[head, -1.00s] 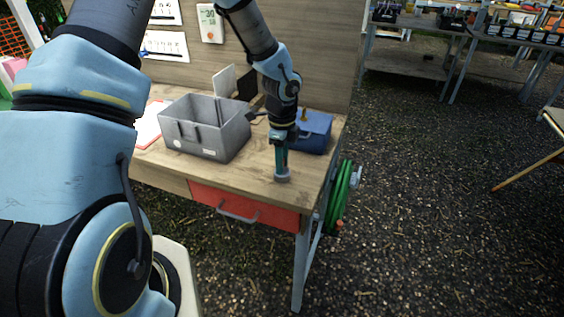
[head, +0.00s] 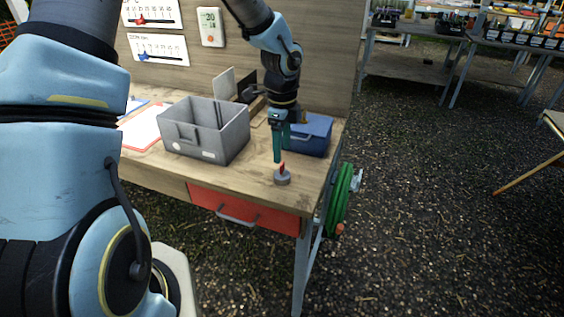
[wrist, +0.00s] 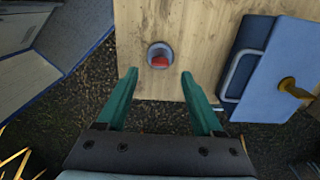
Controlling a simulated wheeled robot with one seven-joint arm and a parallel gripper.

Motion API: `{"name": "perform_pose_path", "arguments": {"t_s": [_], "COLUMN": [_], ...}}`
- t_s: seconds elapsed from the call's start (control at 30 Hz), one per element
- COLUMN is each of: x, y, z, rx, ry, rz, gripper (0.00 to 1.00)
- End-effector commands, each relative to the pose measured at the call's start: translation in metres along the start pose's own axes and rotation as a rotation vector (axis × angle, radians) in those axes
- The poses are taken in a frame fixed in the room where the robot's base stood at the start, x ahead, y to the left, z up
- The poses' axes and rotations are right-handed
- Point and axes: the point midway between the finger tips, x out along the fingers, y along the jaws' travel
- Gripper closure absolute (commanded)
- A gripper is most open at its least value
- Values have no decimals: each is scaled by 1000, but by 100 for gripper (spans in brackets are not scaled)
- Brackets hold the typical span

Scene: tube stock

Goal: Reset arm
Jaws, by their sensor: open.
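My gripper (head: 281,157) hangs over the right part of the wooden table, with its teal fingers pointing down. In the wrist view its two fingers (wrist: 158,80) are spread apart with nothing between them. A small round grey base with a red piece (head: 282,176) stands on the table just below the fingertips. In the wrist view this grey and red item (wrist: 160,56) lies beyond the fingertips, apart from them. My upper arm links fill the left of the head view.
A grey open bin (head: 205,130) stands left of my gripper. A blue box (head: 310,135) stands close behind it to the right. The table (head: 255,180) has a red drawer (head: 243,207) in front and a green hose reel (head: 341,200) at its right side.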

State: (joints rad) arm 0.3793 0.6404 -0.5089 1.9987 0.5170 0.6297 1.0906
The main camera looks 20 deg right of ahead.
Motion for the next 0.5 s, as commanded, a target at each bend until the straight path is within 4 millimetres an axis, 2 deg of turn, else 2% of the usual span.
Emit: {"name": "perform_pose_path", "arguments": {"t_s": [0.2, 0.33, 0.5], "x": [-35, -45, -49], "y": [-1, 0, 1], "z": [1, 0, 2], "rx": [-1, -1, -14], "ry": [-1, 0, -1], "rz": [-4, -1, 1], "gripper": [32, 32, 32]}}
